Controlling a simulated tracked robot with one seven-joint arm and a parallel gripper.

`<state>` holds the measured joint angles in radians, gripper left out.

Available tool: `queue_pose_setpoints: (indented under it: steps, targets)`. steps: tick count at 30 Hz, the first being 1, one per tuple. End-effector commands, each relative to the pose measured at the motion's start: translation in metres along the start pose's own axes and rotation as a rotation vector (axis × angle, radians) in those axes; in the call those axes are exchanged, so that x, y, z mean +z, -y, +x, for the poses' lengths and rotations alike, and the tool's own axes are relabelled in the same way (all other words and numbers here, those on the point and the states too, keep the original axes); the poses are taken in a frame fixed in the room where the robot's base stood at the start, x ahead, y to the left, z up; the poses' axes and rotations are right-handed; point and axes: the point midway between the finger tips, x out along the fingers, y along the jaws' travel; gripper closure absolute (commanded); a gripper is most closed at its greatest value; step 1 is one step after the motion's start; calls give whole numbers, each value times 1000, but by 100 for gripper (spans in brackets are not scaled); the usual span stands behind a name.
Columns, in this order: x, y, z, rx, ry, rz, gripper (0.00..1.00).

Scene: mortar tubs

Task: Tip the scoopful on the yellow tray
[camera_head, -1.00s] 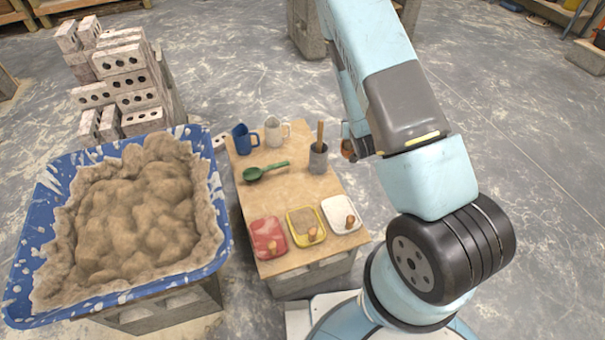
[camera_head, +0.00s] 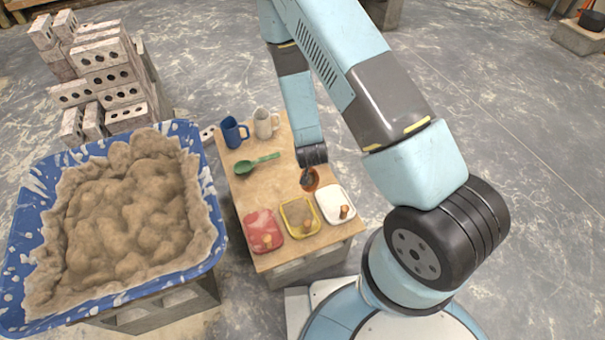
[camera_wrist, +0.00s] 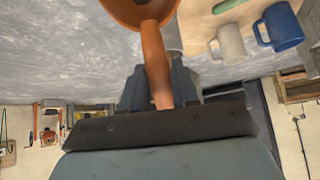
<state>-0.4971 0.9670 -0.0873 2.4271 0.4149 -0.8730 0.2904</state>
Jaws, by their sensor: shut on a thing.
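My gripper (camera_head: 308,172) is shut on the handle of an orange-brown scoop (camera_head: 311,181). It holds the scoop over the wooden board, just behind the yellow and white trays. In the wrist view the scoop handle (camera_wrist: 155,62) runs up from between the fingers (camera_wrist: 160,92) to the bowl at the top edge. I cannot tell what the bowl holds. The yellow tray (camera_head: 287,222) lies at the front of the board, between a red tray (camera_head: 263,231) and a white tray (camera_head: 335,203). Its floor looks tan, and a wooden knob-like piece shows at its front.
A blue tub of mortar (camera_head: 40,212) stands left of the board (camera_head: 262,192). A green scoop (camera_head: 256,164), a blue mug (camera_head: 231,132) and a white mug (camera_head: 264,123) sit further back. Concrete blocks (camera_head: 100,75) are stacked behind the tub.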

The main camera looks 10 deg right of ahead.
Motion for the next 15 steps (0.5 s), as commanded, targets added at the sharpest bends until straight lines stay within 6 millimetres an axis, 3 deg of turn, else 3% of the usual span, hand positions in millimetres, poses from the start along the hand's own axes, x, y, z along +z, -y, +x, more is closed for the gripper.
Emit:
queue_pose_setpoints:
  steps: [3, 6, 10, 15]
  targets:
    - [36, 18, -9, 24, 94, 22, 100]
    - [56, 27, -15, 39, 147, 35, 100]
    - [69, 33, -20, 49, 185, 44, 100]
    - [70, 34, -21, 52, 235, 50, 100]
